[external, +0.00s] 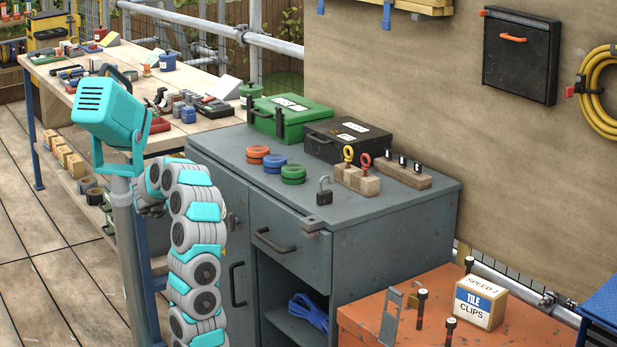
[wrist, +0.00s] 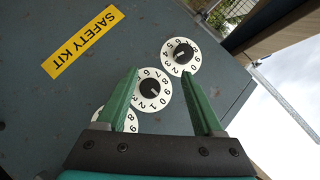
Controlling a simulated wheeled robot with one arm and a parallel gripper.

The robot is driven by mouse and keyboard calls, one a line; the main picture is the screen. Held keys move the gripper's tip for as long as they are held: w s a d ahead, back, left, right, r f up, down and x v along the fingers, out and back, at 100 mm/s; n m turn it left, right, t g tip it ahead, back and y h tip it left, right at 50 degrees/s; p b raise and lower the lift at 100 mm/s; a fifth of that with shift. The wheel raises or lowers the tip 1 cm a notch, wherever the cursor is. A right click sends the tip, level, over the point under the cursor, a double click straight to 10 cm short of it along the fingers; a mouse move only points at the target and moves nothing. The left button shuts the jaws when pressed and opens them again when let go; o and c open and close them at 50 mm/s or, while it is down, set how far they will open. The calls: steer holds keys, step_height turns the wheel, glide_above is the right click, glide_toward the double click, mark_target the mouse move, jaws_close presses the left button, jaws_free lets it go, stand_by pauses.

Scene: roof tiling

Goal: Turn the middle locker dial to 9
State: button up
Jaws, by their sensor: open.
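In the wrist view, three white number dials with black knobs sit in a slanting row on a grey-blue panel. The middle dial (wrist: 152,90) shows between the fingertips of my open gripper (wrist: 165,77), nearer the left finger. The gripper holds nothing. I cannot tell which number the middle knob points at, or whether a finger touches the dial. The upper right dial (wrist: 181,57) is fully visible beyond the fingertips. The lower left dial (wrist: 104,115) is partly hidden by the left finger and gripper body. In the external view, my gripper and the dials cannot be made out.
A yellow SAFETY KIT label (wrist: 82,43) is on the panel. In the external view, a grey cabinet (external: 215,152) carries a green case (external: 290,117), a black case (external: 347,138), coloured rings and a padlock (external: 324,192). A teal lamp (external: 110,112) stands on a pole beside my arm.

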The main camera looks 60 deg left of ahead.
steer(key=s+d+r+t+h+p, duration=0.1)
steer(key=s+d+t+h, duration=0.1)
steer(key=s+d, duration=0.15)
steer(key=w+a+f+m+b, duration=0.1)
steer(key=w+a+b, duration=0.1)
steer(key=w, duration=0.4)
steer(key=shift+w+a+f+t+h+b, duration=0.25)
steer(key=shift+t+h+b, duration=0.15)
steer(key=shift+b, duration=0.4)
steer(key=shift+s, duration=0.1)
jaws_close()
